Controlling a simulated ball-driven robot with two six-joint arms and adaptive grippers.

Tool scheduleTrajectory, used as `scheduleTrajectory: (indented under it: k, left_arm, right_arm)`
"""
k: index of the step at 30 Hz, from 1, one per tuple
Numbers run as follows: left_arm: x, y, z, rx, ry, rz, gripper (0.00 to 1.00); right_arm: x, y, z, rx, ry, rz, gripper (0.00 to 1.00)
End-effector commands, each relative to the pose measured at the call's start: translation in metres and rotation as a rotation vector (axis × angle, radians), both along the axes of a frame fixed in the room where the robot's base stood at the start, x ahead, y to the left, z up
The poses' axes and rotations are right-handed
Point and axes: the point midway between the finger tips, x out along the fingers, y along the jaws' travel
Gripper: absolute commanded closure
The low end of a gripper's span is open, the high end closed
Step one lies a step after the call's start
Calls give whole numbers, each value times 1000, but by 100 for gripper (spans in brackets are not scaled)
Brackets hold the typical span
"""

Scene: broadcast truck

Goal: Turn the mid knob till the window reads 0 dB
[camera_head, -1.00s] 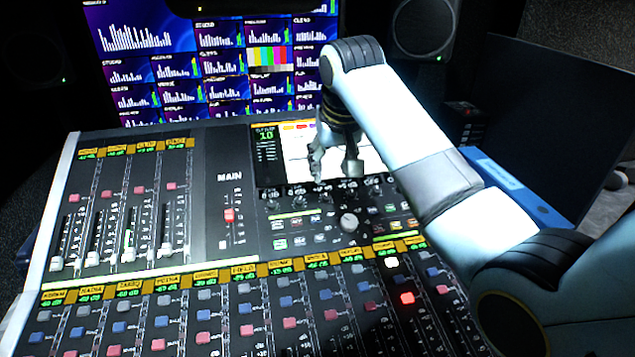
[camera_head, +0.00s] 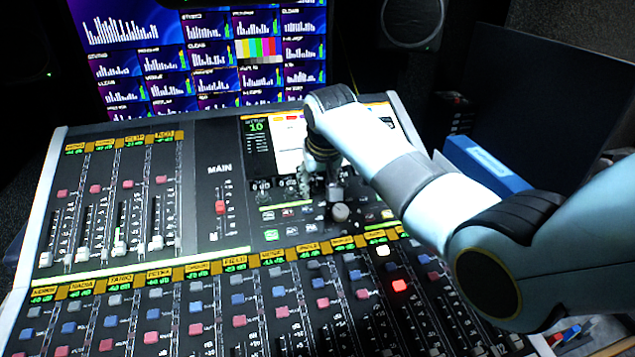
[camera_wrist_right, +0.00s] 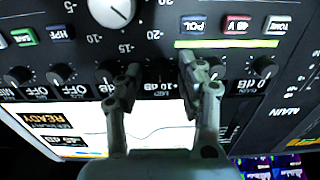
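The mid knob (camera_wrist_right: 160,71) is a small dark knob in a row of similar knobs below the console's screen. It shows dimly between the fingers of my right gripper (camera_wrist_right: 157,68) in the right wrist view. Its small window (camera_wrist_right: 161,87) seems to read about 10.0 dB; the sign is hard to make out. The fingers are apart, one on each side of the knob; I cannot tell whether they touch it. In the head view my right gripper (camera_head: 320,190) is down at the knob row and hides the mid knob. My left gripper is not in view.
Neighbouring knobs stand close on both sides, such as the one (camera_wrist_right: 265,67) with a 0 dB window. A large pale knob (camera_head: 340,212) sits just in front of my right gripper. The console screen (camera_head: 258,148) is behind, and faders (camera_head: 118,246) fill the left.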

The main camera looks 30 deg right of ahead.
Motion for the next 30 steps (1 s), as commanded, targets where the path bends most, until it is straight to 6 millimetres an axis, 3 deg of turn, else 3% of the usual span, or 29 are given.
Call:
scheduleTrajectory:
  k: [1, 8, 20, 30]
  left_arm:
    - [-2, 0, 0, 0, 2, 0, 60]
    - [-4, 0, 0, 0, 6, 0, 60]
    - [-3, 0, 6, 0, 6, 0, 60]
    - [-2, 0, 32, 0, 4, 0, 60]
  right_arm:
    - [0, 0, 0, 0, 0, 0, 70]
    - [0, 0, 0, 0, 0, 0, 100]
    - [0, 0, 2, -14, 5, 36, 100]
    - [0, 1, 4, -98, 27, 240, 100]
